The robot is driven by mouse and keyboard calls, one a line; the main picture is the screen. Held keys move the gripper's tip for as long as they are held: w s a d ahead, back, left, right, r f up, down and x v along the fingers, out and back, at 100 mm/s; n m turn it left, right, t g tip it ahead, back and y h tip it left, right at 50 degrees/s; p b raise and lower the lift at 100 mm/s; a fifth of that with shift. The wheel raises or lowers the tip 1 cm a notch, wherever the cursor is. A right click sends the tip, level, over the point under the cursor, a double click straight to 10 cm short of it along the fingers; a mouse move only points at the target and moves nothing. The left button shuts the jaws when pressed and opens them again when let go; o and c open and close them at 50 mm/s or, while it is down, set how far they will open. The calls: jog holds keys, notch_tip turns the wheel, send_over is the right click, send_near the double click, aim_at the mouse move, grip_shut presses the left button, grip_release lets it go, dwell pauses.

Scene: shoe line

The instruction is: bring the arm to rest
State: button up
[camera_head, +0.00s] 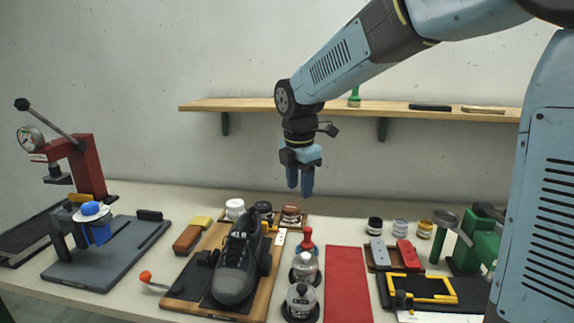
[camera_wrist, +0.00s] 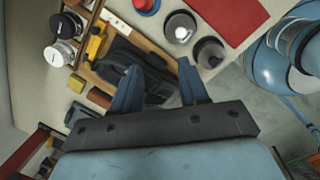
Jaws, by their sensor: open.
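My gripper (camera_head: 300,180) hangs from my arm above the back of the bench, fingers pointing down. In the wrist view the two blue fingers of my gripper (camera_wrist: 158,88) stand apart with nothing held between them. A dark grey shoe (camera_head: 238,262) rests on a wooden board (camera_head: 262,296) below and left of my gripper in the head view. In the wrist view the shoe (camera_wrist: 130,60) shows behind the fingers, partly hidden by them.
A red press (camera_head: 82,165) and a grey fixture (camera_head: 105,260) stand at left. Jars, glass domes (camera_head: 303,297) and a red mat (camera_head: 347,285) lie around the board. A green tool (camera_head: 478,245) stands right. A wooden shelf (camera_head: 240,105) runs behind my arm. Air around my gripper is clear.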

jog(key=s+d+r+m+t, duration=0.3)
jog(key=s+d+m+t, duration=0.1)
jog(key=s+d+m, duration=1.7)
jog(key=m, duration=0.4)
jog(key=shift+s+m, duration=0.25)
jog(key=shift+m, duration=0.15)
jog(key=shift+s, duration=0.1)
